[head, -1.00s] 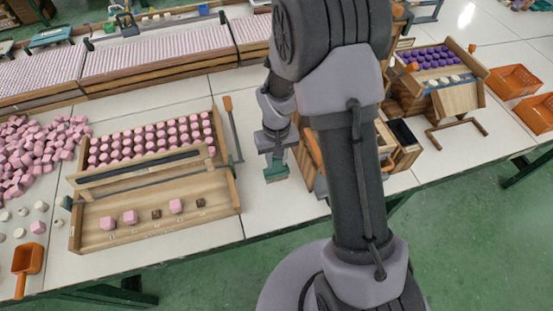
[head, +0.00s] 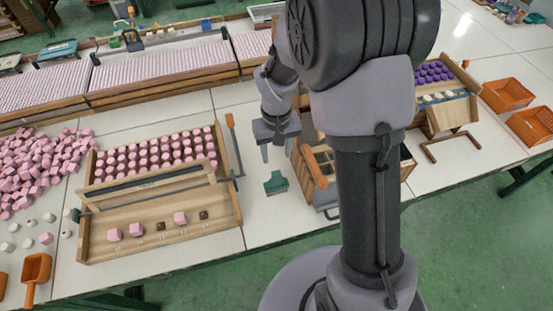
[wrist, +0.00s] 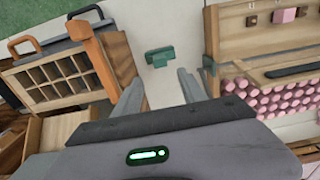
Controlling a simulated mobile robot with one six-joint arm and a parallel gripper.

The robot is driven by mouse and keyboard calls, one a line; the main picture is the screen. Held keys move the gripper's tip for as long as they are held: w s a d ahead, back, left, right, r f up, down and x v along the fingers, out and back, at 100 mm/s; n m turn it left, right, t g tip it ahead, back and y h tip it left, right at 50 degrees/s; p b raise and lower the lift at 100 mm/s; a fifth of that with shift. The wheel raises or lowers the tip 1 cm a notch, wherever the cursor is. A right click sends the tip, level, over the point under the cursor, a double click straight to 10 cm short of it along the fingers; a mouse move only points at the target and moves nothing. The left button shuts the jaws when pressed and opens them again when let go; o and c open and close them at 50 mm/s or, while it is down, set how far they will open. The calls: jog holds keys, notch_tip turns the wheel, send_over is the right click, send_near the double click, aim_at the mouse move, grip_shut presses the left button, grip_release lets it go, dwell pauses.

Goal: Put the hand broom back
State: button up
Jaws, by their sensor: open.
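The hand broom, a small teal brush (head: 276,183), lies on the white table between the pink-block tray and the wooden box. My gripper (head: 277,151) is open and empty, above and behind the broom and apart from it. In the wrist view the broom (wrist: 160,57) shows ahead of the two spread fingers (wrist: 158,86), with nothing between them.
The tray of pink blocks (head: 90,245) stands left, with an orange-handled rod (head: 231,135) along its right side. The wooden box with compartments (wrist: 57,82) is close on the other side. White table is bare around the broom.

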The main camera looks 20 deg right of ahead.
jog(key=s+a+r+m+t, duration=0.1)
jog(key=s+r, duration=0.3)
jog(key=r, duration=0.4)
jog(key=s+a+r+m+t, duration=0.1)
jog(key=s+r+t, duration=0.15)
jog(key=r, duration=0.55)
jog(key=s+a+r+m+t+y, duration=0.2)
jog(key=s+r, duration=0.4)
jog(key=s, duration=0.6)
jog(key=shift+s, duration=0.25)
